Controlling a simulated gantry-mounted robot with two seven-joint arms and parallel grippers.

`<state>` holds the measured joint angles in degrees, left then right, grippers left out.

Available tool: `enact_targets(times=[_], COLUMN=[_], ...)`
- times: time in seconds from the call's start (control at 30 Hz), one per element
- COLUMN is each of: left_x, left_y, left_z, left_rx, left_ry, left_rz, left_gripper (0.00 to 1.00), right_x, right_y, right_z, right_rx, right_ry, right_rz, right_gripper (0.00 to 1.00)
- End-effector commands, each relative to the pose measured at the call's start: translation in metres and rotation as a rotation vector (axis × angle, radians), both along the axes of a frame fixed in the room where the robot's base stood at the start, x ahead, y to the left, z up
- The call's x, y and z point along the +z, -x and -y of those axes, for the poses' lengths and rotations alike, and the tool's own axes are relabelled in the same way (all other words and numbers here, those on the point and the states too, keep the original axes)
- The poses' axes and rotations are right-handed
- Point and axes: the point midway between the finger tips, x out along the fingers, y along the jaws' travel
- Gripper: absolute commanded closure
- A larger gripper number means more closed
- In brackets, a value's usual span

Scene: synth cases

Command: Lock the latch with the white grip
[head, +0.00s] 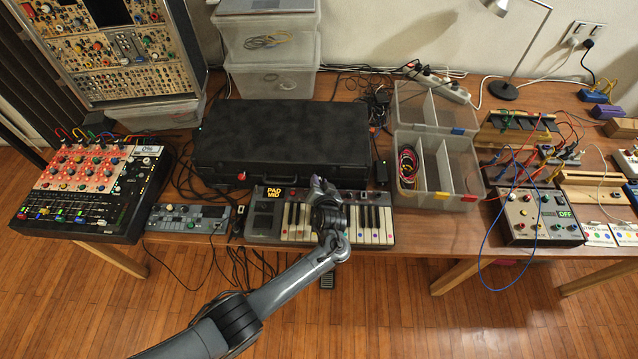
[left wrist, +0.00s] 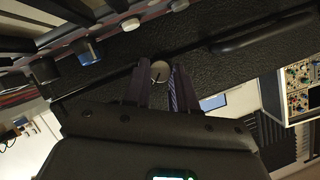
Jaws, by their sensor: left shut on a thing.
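The black case (head: 280,130) lies closed on the table in the head view. My left gripper (head: 318,184) is at its front face, right of the middle, and hides the latch there. In the left wrist view, the latch's round white grip (left wrist: 160,71) sits against the dark case face (left wrist: 215,40). The left gripper's fingers (left wrist: 160,88) are shut on this white grip, one on each side. Whether the latch is turned to locked cannot be told. Another latch with a red grip (head: 242,177) shows at the case's front left. My right gripper is not in view.
A small keyboard (head: 370,226) lies right in front of the case, under my left arm. A mixer (head: 100,190) and a grey device (head: 187,218) stand left. Clear bins (head: 437,165) stand right. A dark handle bar (left wrist: 265,30) shows on the case.

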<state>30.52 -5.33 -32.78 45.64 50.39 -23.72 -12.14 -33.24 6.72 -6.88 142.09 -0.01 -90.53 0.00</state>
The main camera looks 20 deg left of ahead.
Motion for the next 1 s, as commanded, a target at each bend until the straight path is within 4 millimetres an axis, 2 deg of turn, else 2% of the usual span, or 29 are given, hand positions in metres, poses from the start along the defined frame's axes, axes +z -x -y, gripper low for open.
enact_targets(times=[0.6, 0.63, 0.77, 0.8, 1.0], left_x=[-0.0007, -0.0007, -0.0006, -0.0005, -0.0004], left_y=[-0.0002, -0.0002, -0.0001, -0.0001, -0.0001], left_z=[0.0006, 0.0006, 0.0006, 0.0005, 0.0003], left_rx=[-0.002, -0.002, -0.002, -0.001, 0.000], left_ry=[-0.041, -0.041, -0.041, -0.040, -0.041], left_rz=[-0.013, -0.013, -0.013, -0.013, -0.014], left_gripper=[1.00, 0.71, 0.51, 0.48, 0.48], right_x=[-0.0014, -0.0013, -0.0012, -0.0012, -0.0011], right_y=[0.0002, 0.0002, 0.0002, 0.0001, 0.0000], right_z=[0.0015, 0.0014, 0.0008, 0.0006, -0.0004], right_rx=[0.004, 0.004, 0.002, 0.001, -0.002], right_ry=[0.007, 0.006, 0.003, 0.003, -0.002], right_rz=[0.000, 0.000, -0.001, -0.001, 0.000], right_gripper=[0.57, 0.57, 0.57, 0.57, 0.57])
